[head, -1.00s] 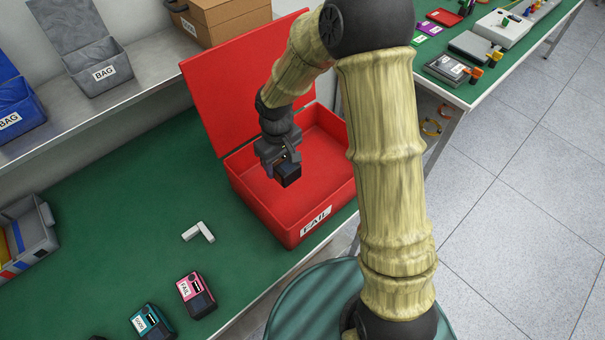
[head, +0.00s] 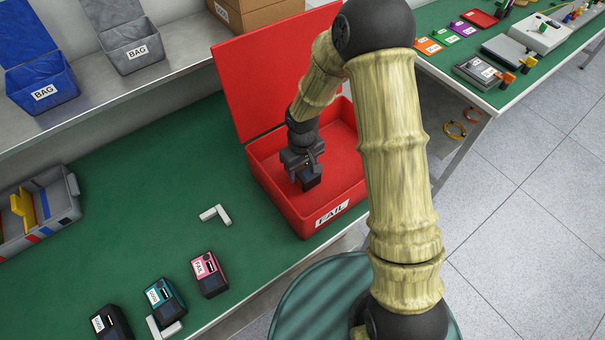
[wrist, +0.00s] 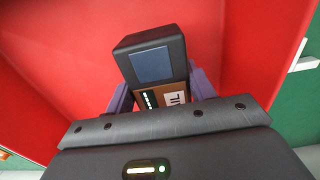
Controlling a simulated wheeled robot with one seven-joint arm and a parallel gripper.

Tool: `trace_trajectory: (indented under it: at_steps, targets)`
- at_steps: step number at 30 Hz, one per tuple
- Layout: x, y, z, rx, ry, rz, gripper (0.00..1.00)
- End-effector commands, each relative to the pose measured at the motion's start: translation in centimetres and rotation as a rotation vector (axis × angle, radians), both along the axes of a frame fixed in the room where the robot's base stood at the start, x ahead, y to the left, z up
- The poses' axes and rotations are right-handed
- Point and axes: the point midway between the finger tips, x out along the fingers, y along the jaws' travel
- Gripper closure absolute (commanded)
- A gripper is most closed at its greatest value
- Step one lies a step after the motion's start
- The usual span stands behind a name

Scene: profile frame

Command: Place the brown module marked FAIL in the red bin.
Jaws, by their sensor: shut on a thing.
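My gripper (head: 304,170) is shut on a dark module (head: 312,179) and holds it within the outline of the open red bin (head: 284,208). In the wrist view the module (wrist: 152,62) shows a black body, a blue-grey screen and a brown face with a partly hidden white label; its full wording cannot be read. The gripper's fingers (wrist: 160,92) are on either side of it. Red bin surface (wrist: 250,45) lies around and behind it. The bin has a FAIL label on its front, and its lid (head: 270,75) stands open at the back. I cannot tell whether the module touches the bin floor.
Pink (head: 208,274), teal (head: 165,301) and dark (head: 110,324) modules stand at the front left of the green bench (head: 130,210). A white angled piece (head: 216,214) lies left of the bin. A grey divided tray (head: 65,208) is at the far left.

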Motion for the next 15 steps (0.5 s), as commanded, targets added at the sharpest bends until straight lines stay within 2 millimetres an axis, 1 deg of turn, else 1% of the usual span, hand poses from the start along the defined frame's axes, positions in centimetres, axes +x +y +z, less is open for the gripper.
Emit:
trace_trajectory:
  at_steps: [3, 6, 15]
  targets:
    - [-0.1, 0.0, -1.8, -0.002, 0.005, 0.002, 0.74]
    - [-0.1, 0.0, -2.8, -0.001, 0.004, 0.001, 0.74]
    - [0.0, 0.0, -3.1, -0.001, 0.001, 0.0, 0.74]
